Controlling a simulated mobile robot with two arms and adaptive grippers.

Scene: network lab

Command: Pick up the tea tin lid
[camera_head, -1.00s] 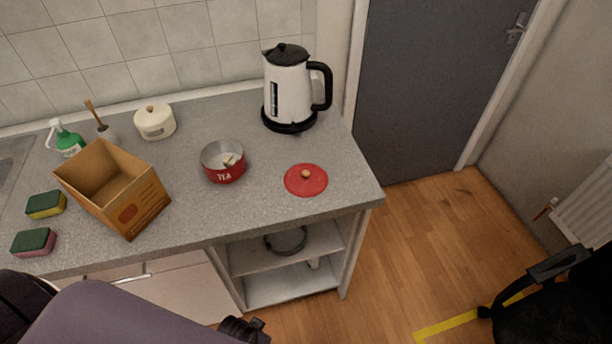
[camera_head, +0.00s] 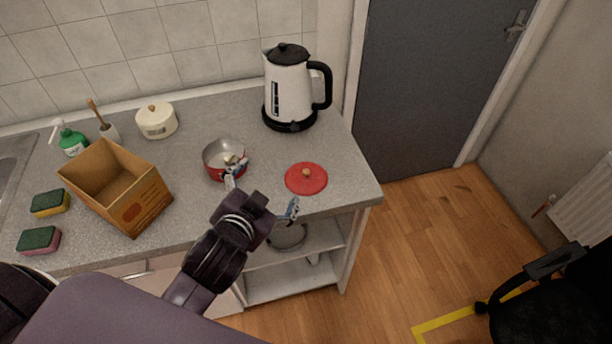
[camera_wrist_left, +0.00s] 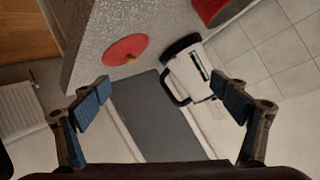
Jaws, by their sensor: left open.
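The tea tin lid (camera_head: 306,179) is a round red disc with a small wooden knob, flat on the grey counter near its front right corner. It also shows in the left wrist view (camera_wrist_left: 124,50), above the gap between the fingers. The red tea tin (camera_head: 213,172) stands open to the left of the lid, partly hidden by a finger of my left gripper. My left gripper (camera_head: 263,192) is open and empty, its fingers spread wide, left of the lid and apart from it. In the left wrist view, its blue-padded fingertips (camera_wrist_left: 165,102) have nothing between them. My right gripper is not in view.
A white kettle (camera_head: 288,88) with a black handle stands behind the lid. An open cardboard box (camera_head: 148,207), two sponges (camera_head: 50,203), a cream pot (camera_head: 157,121) and a green spray bottle (camera_head: 71,141) are at the left. The counter around the lid is clear.

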